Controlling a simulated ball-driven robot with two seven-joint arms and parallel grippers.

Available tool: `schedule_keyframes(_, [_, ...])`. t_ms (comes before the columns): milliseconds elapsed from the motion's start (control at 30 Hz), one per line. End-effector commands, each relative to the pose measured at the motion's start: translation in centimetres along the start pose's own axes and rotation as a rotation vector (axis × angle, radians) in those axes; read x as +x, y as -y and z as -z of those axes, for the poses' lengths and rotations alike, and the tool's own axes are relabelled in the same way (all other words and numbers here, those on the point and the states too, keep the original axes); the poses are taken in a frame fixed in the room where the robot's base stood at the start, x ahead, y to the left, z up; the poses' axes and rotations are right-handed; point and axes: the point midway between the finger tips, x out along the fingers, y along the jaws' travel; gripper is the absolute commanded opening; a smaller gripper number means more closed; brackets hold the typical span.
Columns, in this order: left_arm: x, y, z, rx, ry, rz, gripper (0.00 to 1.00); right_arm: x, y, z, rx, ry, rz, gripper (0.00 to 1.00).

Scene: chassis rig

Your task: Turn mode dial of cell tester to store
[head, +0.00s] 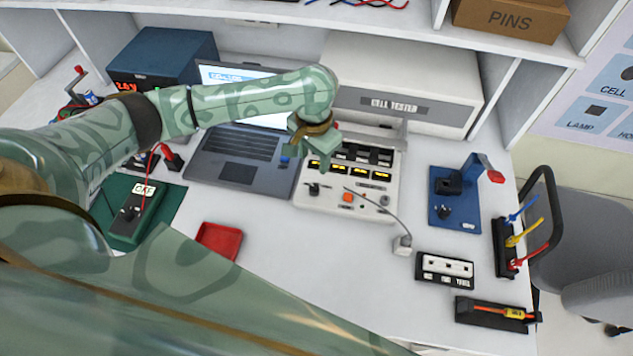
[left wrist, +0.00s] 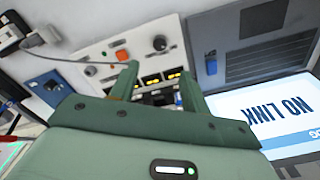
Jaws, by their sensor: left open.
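The cell tester (head: 331,206) is a pale sloped panel with lit yellow displays, standing in front of a box labelled CELL TESTER. A black dial (head: 312,188) sits at the panel's lower left; it also shows in the left wrist view (left wrist: 160,43). Its marks are too small to read, so I cannot tell its setting. An orange button (head: 347,197) is beside it. My left gripper (head: 318,154) is above the panel's upper left, open and empty. In the left wrist view its two green fingers (left wrist: 160,84) are apart, pointing towards the displays, clear of the dial. My right gripper is not seen.
A laptop (head: 233,150) showing NO LINK stands left of the tester. A grey cable runs across the panel to a plug (head: 402,245). A blue fixture (head: 454,204) stands right, a red tray (head: 219,241) front left. The front middle of the bench is clear.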

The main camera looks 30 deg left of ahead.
Motion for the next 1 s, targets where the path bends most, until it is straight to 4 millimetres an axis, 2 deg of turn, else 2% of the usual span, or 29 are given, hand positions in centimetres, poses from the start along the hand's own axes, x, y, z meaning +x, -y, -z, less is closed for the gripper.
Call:
schedule_keyframes(33, [2.2,0.0,-0.1,-0.001,0.007,-0.001,0.47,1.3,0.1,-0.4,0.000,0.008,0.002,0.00])
schedule_keyframes(100, [4.2,-0.1,-0.1,0.000,0.006,-0.002,0.47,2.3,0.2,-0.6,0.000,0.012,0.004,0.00])
schedule_keyframes(300, [8.9,0.0,-0.1,0.000,0.005,-0.001,0.47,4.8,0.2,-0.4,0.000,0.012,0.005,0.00])
schedule_keyframes(400, [10.6,0.0,-0.1,0.001,0.004,0.001,0.47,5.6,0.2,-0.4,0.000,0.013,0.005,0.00])
schedule_keyframes(600, [12.1,0.0,0.0,0.001,0.000,0.001,0.47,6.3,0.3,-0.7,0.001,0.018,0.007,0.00])
schedule_keyframes(900, [12.2,0.0,0.0,0.001,-0.001,0.001,0.47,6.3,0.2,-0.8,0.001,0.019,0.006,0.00])
schedule_keyframes(933, [12.1,0.0,0.0,0.001,-0.001,0.001,0.41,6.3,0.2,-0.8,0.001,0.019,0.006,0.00])
schedule_keyframes(1000, [12.2,0.0,0.0,0.001,-0.001,0.001,0.22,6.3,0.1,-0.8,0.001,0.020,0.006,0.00])
